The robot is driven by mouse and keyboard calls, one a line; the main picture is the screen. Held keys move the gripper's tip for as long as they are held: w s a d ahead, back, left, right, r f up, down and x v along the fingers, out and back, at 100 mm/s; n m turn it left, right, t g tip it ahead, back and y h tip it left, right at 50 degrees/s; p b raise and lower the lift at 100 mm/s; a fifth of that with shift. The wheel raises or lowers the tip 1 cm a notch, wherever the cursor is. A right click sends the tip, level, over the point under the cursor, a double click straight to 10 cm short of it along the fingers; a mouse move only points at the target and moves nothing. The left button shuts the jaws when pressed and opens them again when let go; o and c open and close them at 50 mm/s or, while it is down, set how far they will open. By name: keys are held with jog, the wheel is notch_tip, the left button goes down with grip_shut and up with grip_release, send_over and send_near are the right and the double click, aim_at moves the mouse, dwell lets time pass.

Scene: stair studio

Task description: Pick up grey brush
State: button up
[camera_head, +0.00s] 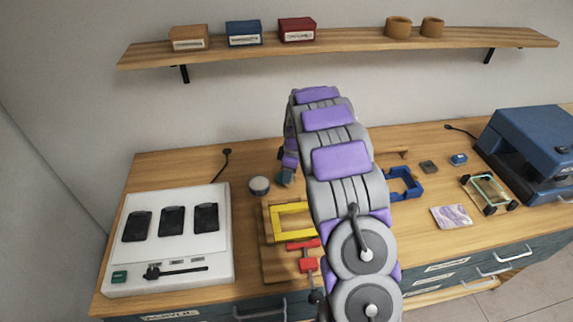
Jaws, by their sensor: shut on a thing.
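My grey and purple arm rises from the bottom and bends down over the bench. My gripper (287,177) shows small at its far end, just above or at the bench top, partly hidden behind the arm. It is shut on a small blue-grey thing, too small and covered to make out. I cannot tell a grey brush for certain. A round grey thing (259,185) stands on the bench just left of my gripper. A small dark grey block (428,167) lies on the bench to the right of the arm.
On the wooden bench (180,163) are a white panel with black pads (215,245), a yellow frame (291,206), a red clamp (305,262), a blue bracket (412,190), a wheeled frame (488,192) and a blue machine (530,150). A shelf (345,46) runs above.

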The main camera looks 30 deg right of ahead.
jog(key=s+a, duration=0.1)
jog(key=s, duration=0.5)
jog(key=s+a+r+p, duration=0.1)
jog(key=s, duration=0.2)
jog(key=shift+a, duration=0.3)
dwell(0.6)
dwell(0.9)
